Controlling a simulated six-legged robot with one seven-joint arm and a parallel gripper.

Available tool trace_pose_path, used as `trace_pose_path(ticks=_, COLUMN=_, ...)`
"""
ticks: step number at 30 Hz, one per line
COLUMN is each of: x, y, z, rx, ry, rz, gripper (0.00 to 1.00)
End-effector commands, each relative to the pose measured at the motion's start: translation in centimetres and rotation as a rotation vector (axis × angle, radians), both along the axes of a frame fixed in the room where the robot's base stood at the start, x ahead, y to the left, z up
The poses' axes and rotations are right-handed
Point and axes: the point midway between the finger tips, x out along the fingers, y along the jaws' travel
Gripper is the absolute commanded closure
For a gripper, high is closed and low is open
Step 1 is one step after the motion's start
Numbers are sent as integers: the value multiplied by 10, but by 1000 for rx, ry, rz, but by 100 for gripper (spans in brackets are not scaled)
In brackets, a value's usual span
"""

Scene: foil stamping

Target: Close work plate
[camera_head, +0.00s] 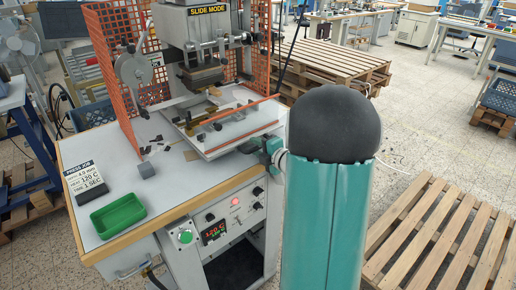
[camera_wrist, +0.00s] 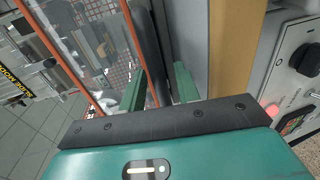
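The work plate (camera_head: 235,130) is a pale flat plate on the stamping press (camera_head: 200,35), with small clamps and brass-coloured parts on it. It sticks out from under the press head toward the front right. My teal gripper (camera_head: 267,148) is at the plate's right front corner, partly hidden by my arm. In the wrist view, my gripper (camera_wrist: 159,75) has its two teal fingers apart, with a dark bar (camera_wrist: 150,45) between them in the picture. I cannot tell whether either finger touches the bar or whether it belongs to the plate.
An orange mesh guard (camera_head: 115,60) stands left of the press. The control panel (camera_head: 228,222) is below. A wooden pallet (camera_head: 440,240) lies on the floor at right.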

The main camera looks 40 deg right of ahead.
Motion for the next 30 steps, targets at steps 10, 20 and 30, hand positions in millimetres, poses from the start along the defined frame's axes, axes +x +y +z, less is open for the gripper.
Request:
trace_pose_path(ticks=10, x=-27, y=-1, z=6, rx=-2, ry=-1, rz=-3, gripper=68)
trace_pose_path(ticks=20, x=-98, y=-4, z=21, rx=-2, ry=-1, rz=-4, gripper=68)
trace_pose_path(ticks=30, x=-135, y=-4, z=28, rx=1, ry=1, rz=0, gripper=68)
